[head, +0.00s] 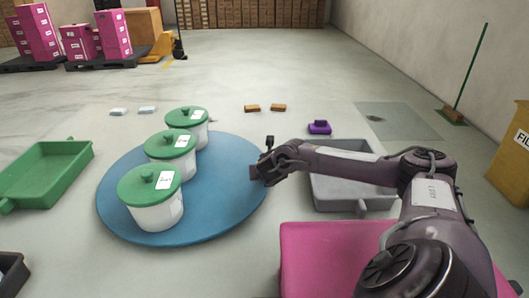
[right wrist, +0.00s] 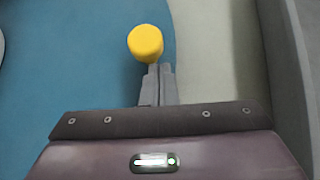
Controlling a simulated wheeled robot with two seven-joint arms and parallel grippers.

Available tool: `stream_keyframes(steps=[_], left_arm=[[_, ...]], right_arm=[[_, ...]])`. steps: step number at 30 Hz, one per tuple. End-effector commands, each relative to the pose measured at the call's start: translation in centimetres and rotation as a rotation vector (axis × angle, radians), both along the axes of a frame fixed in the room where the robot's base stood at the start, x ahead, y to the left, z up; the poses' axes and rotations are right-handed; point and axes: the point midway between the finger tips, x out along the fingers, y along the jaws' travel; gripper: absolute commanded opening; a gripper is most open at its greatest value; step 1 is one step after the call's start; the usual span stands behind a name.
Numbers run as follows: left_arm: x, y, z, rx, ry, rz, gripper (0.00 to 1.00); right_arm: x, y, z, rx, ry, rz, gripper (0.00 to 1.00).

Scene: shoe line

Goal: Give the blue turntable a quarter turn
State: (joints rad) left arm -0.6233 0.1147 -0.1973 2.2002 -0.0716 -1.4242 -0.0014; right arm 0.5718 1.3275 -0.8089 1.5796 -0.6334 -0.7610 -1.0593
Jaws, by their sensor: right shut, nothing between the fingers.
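The blue turntable (head: 225,205) is a flat round disc on the floor; it also shows in the right wrist view (right wrist: 70,80). Three white tubs with green lids stand on it: a near one (head: 152,205), a middle one (head: 171,155) and a far one (head: 188,125). A yellow round knob or peg (right wrist: 146,42) stands near the turntable's edge in the right wrist view; I cannot make it out in the head view. My right gripper (head: 256,173) is shut and empty at the turntable's right edge. Its fingertips (right wrist: 159,68) appear right beside the yellow peg; contact is unclear.
A grey tray (head: 340,197) lies right of the turntable, a green tray (head: 48,172) left of it. A pink surface (head: 330,255) is in front. A purple block (head: 319,127), orange-brown blocks (head: 252,108) and white pieces (head: 147,110) lie behind.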

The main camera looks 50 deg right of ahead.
Motion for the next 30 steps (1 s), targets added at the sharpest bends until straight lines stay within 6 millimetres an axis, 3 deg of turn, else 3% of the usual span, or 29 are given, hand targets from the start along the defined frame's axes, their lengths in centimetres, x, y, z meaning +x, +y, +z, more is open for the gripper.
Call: stream_keyframes(steps=[9, 30], left_arm=[[0.1, -0.5, 0.2, -0.013, -0.023, -0.011, 0.36], [0.1, -0.6, 0.4, -0.014, -0.024, -0.012, 0.36]], right_arm=[[0.7, -1.1, 0.0, 0.002, 0.0, -0.001, 0.0], [0.6, -1.3, 0.1, 0.001, 0.001, 0.0, 0.0]])
